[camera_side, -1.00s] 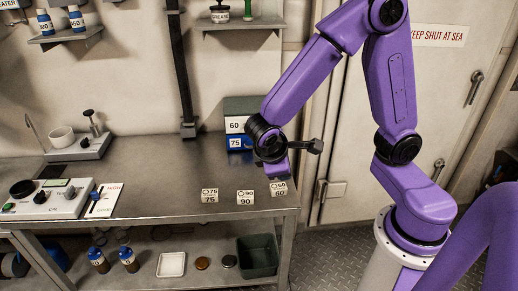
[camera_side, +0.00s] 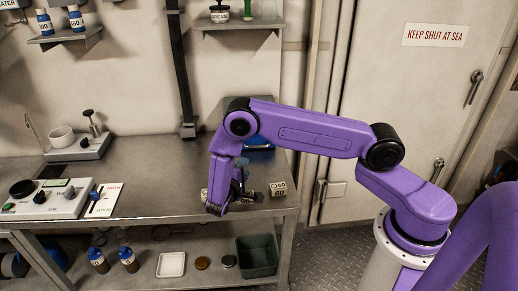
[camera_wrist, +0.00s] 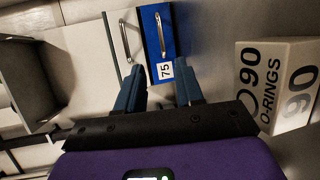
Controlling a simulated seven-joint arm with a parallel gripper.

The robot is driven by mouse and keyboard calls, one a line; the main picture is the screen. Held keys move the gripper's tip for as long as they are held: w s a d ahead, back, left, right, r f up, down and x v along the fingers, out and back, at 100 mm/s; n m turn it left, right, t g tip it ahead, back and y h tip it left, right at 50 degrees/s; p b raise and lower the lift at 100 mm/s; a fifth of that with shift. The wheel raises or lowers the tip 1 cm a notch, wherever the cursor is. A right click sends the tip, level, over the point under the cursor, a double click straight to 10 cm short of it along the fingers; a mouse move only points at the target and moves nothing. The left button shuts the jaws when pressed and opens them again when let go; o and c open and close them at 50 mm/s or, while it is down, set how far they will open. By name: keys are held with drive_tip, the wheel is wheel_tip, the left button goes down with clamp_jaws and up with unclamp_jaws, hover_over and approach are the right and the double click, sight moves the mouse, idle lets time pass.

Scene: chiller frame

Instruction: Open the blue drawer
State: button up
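The blue drawer (camera_wrist: 157,30) carries a "75" label and a metal bar handle. In the wrist view it lies just beyond my fingertips and looks closed. In the side view only a blue patch of it (camera_side: 258,143) shows; my arm hides the rest. My gripper (camera_wrist: 160,92) is open and empty, with its two blue fingers apart and pointing toward the drawer, not touching the handle. In the side view my gripper (camera_side: 243,166) is low over the bench, in front of the drawer.
A "90" O-rings box (camera_wrist: 275,80) stands close to the right of my fingers in the wrist view. A "60" box (camera_side: 278,189) is near the bench's front edge.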

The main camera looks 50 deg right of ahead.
drive_tip(key=x, duration=1.7)
drive_tip(key=shift+d+f, duration=0.1)
drive_tip(key=shift+d, duration=0.05)
clamp_jaws()
idle(0.9)
